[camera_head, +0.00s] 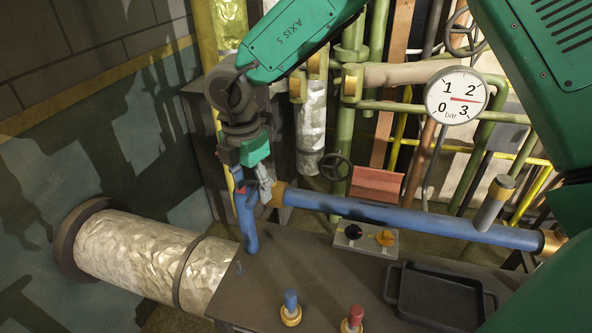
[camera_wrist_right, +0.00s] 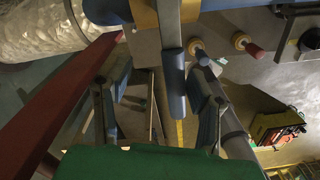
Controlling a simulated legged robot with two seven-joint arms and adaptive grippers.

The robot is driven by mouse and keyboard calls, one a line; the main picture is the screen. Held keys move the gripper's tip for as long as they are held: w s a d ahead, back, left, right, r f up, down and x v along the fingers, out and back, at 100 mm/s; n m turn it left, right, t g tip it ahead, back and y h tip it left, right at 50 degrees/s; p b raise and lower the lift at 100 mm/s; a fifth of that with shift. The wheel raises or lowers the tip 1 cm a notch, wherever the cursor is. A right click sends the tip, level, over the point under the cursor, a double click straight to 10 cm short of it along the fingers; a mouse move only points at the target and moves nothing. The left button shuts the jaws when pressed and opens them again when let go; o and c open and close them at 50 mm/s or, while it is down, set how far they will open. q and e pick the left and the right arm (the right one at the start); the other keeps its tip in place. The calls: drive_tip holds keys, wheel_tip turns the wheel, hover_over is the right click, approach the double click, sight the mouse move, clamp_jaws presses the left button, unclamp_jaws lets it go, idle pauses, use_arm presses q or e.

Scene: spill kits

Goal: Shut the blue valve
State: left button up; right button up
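The blue pipe (camera_head: 390,213) runs across above the dark bench and bends down at its left end. Its valve has a brass body (camera_head: 276,194) near that bend, which also shows at the top of the right wrist view (camera_wrist_right: 145,12). A grey lever (camera_wrist_right: 168,22) with a blue grip (camera_wrist_right: 174,72) sticks out from it, crosswise to the pipe in that view. My right gripper (camera_head: 252,178) is at the lever. In the wrist view its fingers (camera_wrist_right: 164,84) are open, one each side of the grip, with gaps visible. The head view mostly hides the grip. My left gripper is not in view.
On the bench are blue (camera_head: 291,305) and red (camera_head: 353,318) knobs, a black tray (camera_head: 440,296) and a small plate with black and orange knobs (camera_head: 364,238). A gauge (camera_head: 456,95) hangs behind. A silver-wrapped pipe (camera_head: 140,252) lies left; green pipes crowd the back.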

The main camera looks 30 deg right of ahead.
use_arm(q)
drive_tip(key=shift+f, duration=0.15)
use_arm(e)
drive_tip(key=shift+w+a+r, duration=0.15)
drive_tip(key=shift+w+a, duration=0.05)
drive_tip(key=shift+w, duration=0.25)
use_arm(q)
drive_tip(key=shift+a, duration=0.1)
use_arm(e)
drive_tip(key=shift+r, duration=0.1)
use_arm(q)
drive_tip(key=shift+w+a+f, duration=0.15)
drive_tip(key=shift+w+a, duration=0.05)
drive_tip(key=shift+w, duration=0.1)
use_arm(e)
wheel_tip(320, 180, up, 6)
drive_tip(key=shift+w+r, duration=0.2)
drive_tip(key=shift+r, duration=0.05)
drive_tip(key=shift+d+f, duration=0.15)
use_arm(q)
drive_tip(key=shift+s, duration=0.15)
use_arm(e)
drive_tip(key=shift+s, duration=0.15)
